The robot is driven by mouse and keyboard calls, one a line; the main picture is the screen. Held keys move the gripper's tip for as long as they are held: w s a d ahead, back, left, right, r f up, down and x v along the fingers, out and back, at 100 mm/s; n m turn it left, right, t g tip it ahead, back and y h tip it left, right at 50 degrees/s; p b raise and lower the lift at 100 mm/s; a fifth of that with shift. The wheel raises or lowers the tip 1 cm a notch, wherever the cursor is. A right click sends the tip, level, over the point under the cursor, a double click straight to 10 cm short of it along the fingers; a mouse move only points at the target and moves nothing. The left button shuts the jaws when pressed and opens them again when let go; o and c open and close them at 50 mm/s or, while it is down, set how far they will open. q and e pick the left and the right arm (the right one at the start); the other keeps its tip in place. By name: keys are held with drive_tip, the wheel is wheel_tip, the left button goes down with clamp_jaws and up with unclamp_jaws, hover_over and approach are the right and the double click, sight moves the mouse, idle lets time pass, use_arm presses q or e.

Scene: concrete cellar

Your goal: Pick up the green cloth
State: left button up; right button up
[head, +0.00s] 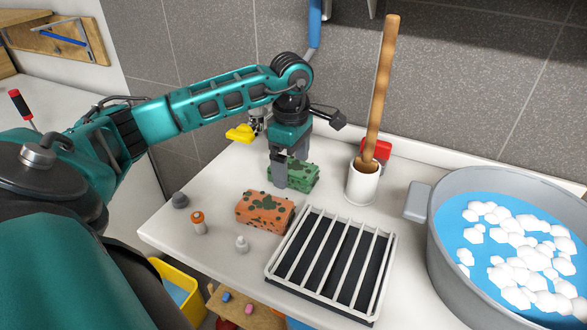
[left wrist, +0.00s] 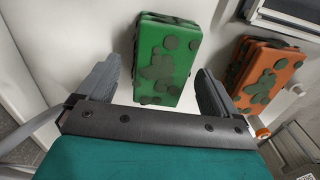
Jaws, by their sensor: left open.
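The green cloth (head: 305,172) looks like a folded block with dark green spots, lying on the white counter near the back wall. My left gripper (head: 283,176) is directly over and in front of it, pointing down and hiding part of it. In the left wrist view, my left gripper (left wrist: 158,72) is open, and the green cloth (left wrist: 166,58) shows between and beyond its fingers, not gripped. I cannot tell whether the fingers touch it. My right gripper is in neither view.
An orange spotted block (head: 265,211) and a slatted rack (head: 332,262) lie nearer the front. A white holder (head: 362,184) with a wooden handle (head: 381,90) stands right of the cloth. A grey basin (head: 432,235) is at right. Small bottle-like items (head: 198,223) stand at the front left.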

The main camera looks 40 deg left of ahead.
sight(291, 166)
use_arm(q)
drive_tip(key=c, duration=1.1)
drive_tip(key=shift+r, duration=0.1)
drive_tip(key=shift+c, duration=0.2)
drive_tip(key=shift+s+r, duration=0.1)
drive_tip(key=shift+r, duration=0.1)
wheel_tip(291, 166, up, 6)
drive_tip(key=shift+r, duration=0.1)
drive_tip(key=s+d+b, duration=0.1)
drive_tip(key=s+d, duration=0.1)
drive_tip(key=s, duration=0.4)
drive_tip(key=s+d+b, duration=0.2)
drive_tip(key=s, duration=0.4)
drive_tip(key=s+d+b, duration=0.1)
drive_tip(key=s+d, duration=0.1)
drive_tip(key=s, duration=0.4)
drive_tip(key=shift+s+r+b, duration=0.1)
drive_tip(key=shift+s+b, duration=0.25)
